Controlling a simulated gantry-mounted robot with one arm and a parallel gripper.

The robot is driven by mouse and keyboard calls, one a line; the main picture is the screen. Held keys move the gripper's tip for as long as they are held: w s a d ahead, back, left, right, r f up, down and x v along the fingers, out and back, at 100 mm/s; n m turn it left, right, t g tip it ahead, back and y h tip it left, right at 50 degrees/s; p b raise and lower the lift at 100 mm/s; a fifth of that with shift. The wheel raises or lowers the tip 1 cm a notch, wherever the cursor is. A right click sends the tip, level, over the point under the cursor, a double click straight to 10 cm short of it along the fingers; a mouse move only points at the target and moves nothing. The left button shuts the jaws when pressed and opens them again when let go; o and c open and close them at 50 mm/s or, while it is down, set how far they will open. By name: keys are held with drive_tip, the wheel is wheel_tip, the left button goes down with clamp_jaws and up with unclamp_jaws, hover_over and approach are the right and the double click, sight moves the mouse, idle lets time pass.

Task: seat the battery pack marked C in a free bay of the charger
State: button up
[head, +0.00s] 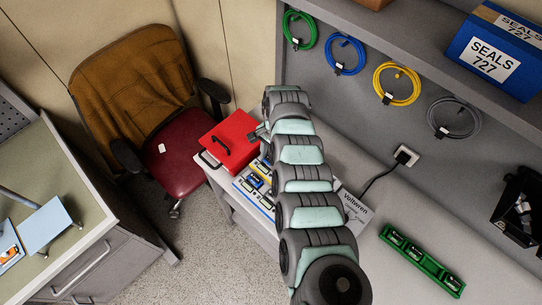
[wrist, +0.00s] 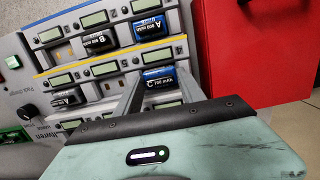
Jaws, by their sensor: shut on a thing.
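The battery pack marked C (wrist: 160,77) is blue with a dark, lettered face. My gripper (wrist: 159,70) is shut on it, one finger on each side. Pack C is at a bay of the charger (wrist: 75,66), just below a small display. I cannot tell whether it is fully down in the bay. Blue pack A (wrist: 148,29) and dark pack B (wrist: 102,68) sit in other bays. Another dark pack (wrist: 68,98) sits at the lower left. In the head view, my arm covers much of the charger (head: 353,208) and hides the fingertips.
A red box (head: 232,140) with a handle stands close beside the charger; it also shows in the wrist view (wrist: 250,50). A green tray (head: 407,255) holding several packs lies at the right of the bench. A black cable (head: 378,178) runs to a wall socket behind.

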drive_tip(key=shift+f, duration=0.25)
drive_tip(key=o, duration=1.5)
drive_tip(key=shift+o, duration=0.2)
drive_tip(key=shift+r, duration=0.15)
wheel_tip(320, 180, up, 10)
drive_tip(key=b, duration=0.1)
drive_tip(key=shift+w+d+r+b, duration=0.2)
drive_tip(key=shift+w+d+b, duration=0.1)
drive_tip(key=shift+w+d, duration=0.15)
